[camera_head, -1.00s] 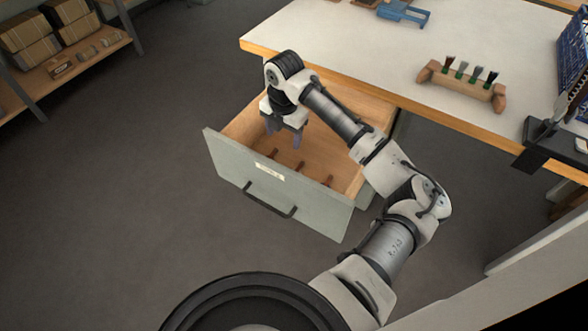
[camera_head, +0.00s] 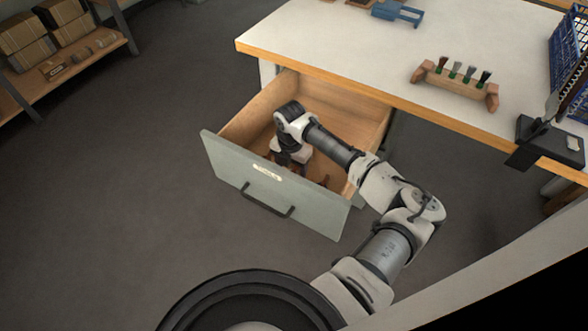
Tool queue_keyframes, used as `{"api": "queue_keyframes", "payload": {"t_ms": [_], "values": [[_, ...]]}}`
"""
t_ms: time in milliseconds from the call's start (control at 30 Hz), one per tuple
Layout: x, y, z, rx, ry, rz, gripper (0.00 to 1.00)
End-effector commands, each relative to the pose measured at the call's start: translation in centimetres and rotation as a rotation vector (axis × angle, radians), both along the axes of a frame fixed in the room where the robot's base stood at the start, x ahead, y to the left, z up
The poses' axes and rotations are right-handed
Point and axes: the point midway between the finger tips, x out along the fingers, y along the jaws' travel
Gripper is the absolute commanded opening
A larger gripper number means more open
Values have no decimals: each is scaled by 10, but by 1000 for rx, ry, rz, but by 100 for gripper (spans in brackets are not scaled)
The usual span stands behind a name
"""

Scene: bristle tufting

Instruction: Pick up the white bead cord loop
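My gripper (camera_head: 289,160) points down inside the open drawer (camera_head: 245,178) under the workbench. Its fingers are mostly hidden by the wrist and the drawer front, so I cannot tell whether they are open or shut. I cannot make out the white bead cord loop in this view. Dark reddish items (camera_head: 321,182) lie on the drawer floor to the right of my gripper, partly hidden by my arm and the drawer front.
The drawer's grey front with a black handle (camera_head: 267,201) rises in front of my gripper. The workbench top (camera_head: 340,45) overhangs behind. A wooden rack with several brushes (camera_head: 455,80) stands on it. A shelf with boxes (camera_head: 60,50) is at the far left.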

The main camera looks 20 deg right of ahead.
Motion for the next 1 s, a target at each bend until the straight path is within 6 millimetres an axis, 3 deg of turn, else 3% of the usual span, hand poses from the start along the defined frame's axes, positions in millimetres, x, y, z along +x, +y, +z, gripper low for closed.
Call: {"api": "queue_keyframes", "payload": {"t_ms": [133,367,733,1000], "values": [[0,0,-13,1,1,-1,65],[0,0,-15,1,-1,0,65],[0,0,-14,1,-1,-1,18],[0,0,-14,1,-1,-1,18]]}}
